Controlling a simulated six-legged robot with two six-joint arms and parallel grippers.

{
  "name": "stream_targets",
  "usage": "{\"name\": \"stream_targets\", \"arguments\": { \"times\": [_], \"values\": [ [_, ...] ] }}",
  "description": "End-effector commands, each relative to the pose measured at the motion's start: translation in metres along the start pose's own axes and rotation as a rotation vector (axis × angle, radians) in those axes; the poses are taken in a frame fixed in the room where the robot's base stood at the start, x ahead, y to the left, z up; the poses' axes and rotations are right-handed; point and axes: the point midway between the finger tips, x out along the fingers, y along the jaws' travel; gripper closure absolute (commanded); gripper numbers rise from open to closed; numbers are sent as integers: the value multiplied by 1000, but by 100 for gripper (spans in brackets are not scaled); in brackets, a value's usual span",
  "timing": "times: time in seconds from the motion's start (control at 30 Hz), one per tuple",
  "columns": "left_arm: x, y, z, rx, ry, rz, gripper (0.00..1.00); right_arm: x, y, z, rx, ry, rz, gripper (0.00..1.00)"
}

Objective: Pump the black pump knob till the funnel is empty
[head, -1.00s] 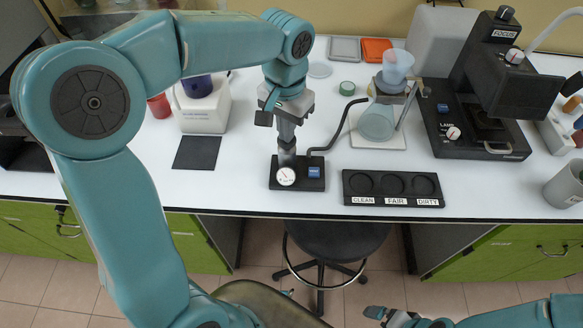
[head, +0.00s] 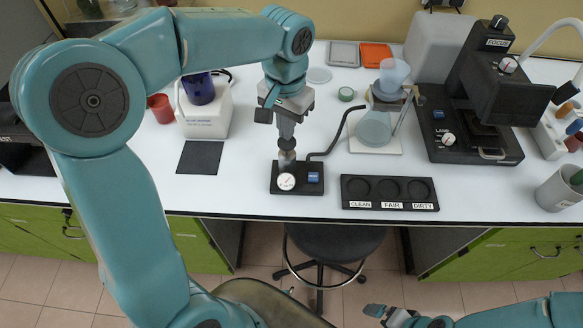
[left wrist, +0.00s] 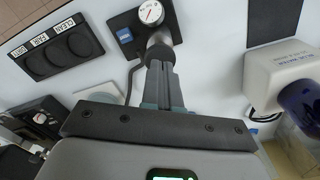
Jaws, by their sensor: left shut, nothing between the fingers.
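The pump (head: 297,188) stands on a black base with a round white gauge and a blue label. Its black knob (head: 287,143) sits atop the short metal cylinder. My left gripper (head: 286,134) is shut and empty, pointing down right over the knob; I cannot tell whether it touches. My right gripper (head: 376,311) is low at the bottom, away from the table.
A hose (head: 340,132) runs from the pump to the flask. A black three-well tray (head: 390,193) marked CLEAN, FAIR, DIRTY lies right of the pump. A stool (head: 335,242) stands under the table edge.

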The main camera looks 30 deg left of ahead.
Motion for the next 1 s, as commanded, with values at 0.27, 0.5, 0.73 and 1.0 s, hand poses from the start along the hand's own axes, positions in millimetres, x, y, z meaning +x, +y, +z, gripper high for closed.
{"name": "stream_targets", "arguments": {
  "times": [0.27, 0.5, 0.73, 1.0],
  "values": [
    [1, 0, 0, 0, 1, 0, 100, 1, 0, 0, 0, 0, 0, 0],
    [-10, 0, 0, 0, 1, 0, 100, -8, -3, 0, 0, 0, 0, 0],
    [-37, 0, 0, 0, 2, 0, 100, -30, -11, 1, 0, 0, 0, 0],
    [-51, 0, 0, 0, 1, 0, 100, -41, -15, 1, 0, 0, 0, 0]
  ]
}}
